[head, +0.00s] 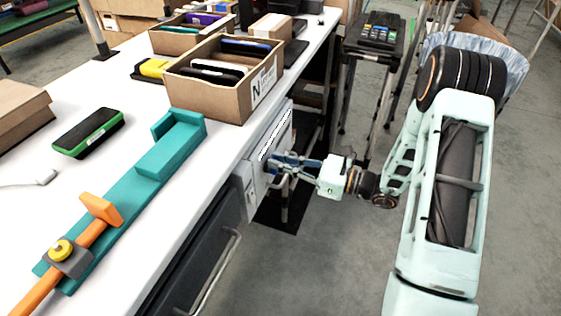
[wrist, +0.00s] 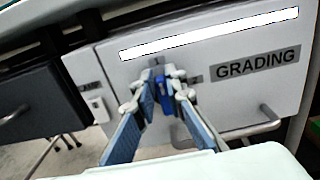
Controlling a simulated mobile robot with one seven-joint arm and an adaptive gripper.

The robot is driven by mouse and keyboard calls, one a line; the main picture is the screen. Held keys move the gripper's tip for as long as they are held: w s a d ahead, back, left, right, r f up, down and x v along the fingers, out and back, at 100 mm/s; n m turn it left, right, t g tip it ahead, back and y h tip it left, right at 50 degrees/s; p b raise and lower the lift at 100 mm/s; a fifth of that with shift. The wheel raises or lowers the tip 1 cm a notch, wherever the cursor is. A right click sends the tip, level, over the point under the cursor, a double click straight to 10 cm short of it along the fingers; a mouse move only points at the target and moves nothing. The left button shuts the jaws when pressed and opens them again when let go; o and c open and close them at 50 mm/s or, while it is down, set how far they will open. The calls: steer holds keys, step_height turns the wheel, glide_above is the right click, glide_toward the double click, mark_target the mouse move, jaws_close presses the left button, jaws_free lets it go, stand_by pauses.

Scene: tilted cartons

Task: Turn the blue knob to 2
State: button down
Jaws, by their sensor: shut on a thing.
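The blue knob (wrist: 162,97) is on the light grey front panel (wrist: 225,40) marked GRADING, near the middle of the wrist view. My gripper (wrist: 161,78) has a finger on each side of the knob and is shut on it. In the head view my gripper (head: 274,164) reaches the panel below the table edge, and its fingers hide most of the knob there. Small dark marks sit around the knob, partly covered by the fingers. I cannot read clearly which number the knob points to.
A bar handle (wrist: 270,118) sticks out to the lower right of the knob. A white switch plate (wrist: 97,108) is to the left. A carton (head: 238,92) stands on the white table (head: 150,99) above. Open floor (head: 330,260) lies below my arm.

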steer(key=shift+r, duration=0.1)
steer(key=m+p, duration=0.1)
steer(key=p, duration=0.1)
steer(key=m+p, duration=0.2)
steer(key=shift+w+d+m, duration=0.2)
steer(key=shift+w+m, duration=0.1)
steer(key=shift+w, duration=0.1)
steer(key=m+p, duration=0.2)
steer(key=m, duration=0.1)
steer(key=m+p, duration=0.1)
steer(key=shift+w+d+f+m, duration=0.15)
steer(key=shift+w+f+m, duration=0.15)
steer(key=shift+w, duration=0.1)
steer(key=m, duration=0.1)
steer(key=m+p, duration=0.1)
steer(key=m, duration=0.1)
steer(key=f+m+p, duration=0.1)
steer(key=m, duration=0.1)
steer(key=shift+w, duration=0.25)
steer(key=shift+f+m+p, duration=0.3)
steer(key=shift+m+p, duration=0.05)
steer(key=shift+m, duration=0.85)
steer(key=shift+f+m+p, duration=0.3)
steer(key=shift+m+p, duration=0.05)
steer(key=shift+m, duration=0.85)
steer(key=c, duration=2)
jaws_free()
steer(key=shift+w+d, duration=0.1)
steer(key=shift+o, duration=0.2)
